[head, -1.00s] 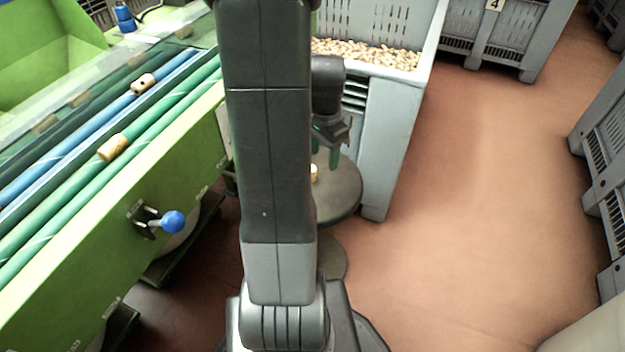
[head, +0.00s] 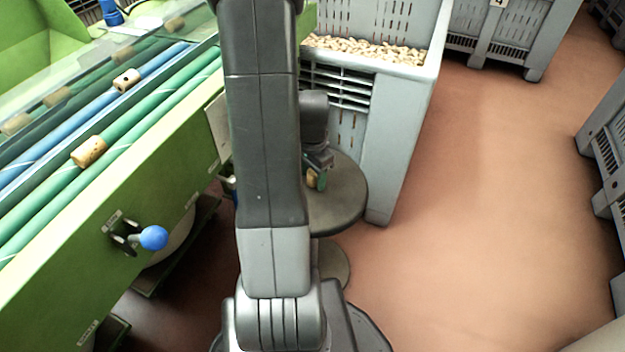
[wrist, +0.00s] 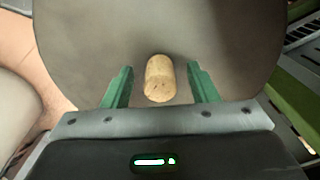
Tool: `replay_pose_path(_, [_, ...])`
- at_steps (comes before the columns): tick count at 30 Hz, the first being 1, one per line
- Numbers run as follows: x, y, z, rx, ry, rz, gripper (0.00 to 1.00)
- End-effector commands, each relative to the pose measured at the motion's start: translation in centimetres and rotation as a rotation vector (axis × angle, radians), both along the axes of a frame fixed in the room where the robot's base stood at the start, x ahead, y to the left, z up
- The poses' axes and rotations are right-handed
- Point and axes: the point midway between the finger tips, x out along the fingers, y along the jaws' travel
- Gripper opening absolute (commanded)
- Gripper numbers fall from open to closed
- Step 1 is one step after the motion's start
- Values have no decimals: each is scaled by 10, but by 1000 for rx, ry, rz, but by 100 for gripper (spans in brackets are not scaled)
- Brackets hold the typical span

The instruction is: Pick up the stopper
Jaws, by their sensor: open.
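A tan cork stopper (wrist: 160,78) stands or lies on a round grey-brown table (wrist: 80,50); in the wrist view it sits between the two green fingers of my gripper (wrist: 160,88), with a gap on each side. My gripper is open and not touching it. In the head view my gripper (head: 317,180) is low over the round table (head: 345,205), and the stopper (head: 312,176) shows small beside a green finger. My arm hides part of the table there.
A grey crate (head: 400,150) full of corks stands right behind the table. On the left a green machine (head: 170,170) carries corks, including one cork (head: 89,151) on green rollers. A blue-knobbed lever (head: 153,238) juts from its side. Open floor lies to the right.

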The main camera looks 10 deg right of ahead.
Motion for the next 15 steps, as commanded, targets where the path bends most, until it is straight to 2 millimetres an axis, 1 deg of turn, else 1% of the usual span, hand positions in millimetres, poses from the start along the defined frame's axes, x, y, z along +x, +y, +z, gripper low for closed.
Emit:
replay_pose_path(4, [0,0,1,0,0,0,53])
replay_pose_path(8, [0,0,1,0,0,0,28])
replay_pose_path(9, [0,0,1,0,0,0,20])
replay_pose_path(11, [0,0,1,0,0,0,8])
replay_pose_path(12, [0,0,1,0,0,0,6])
replay_pose_path(15, [0,0,1,0,0,0,6])
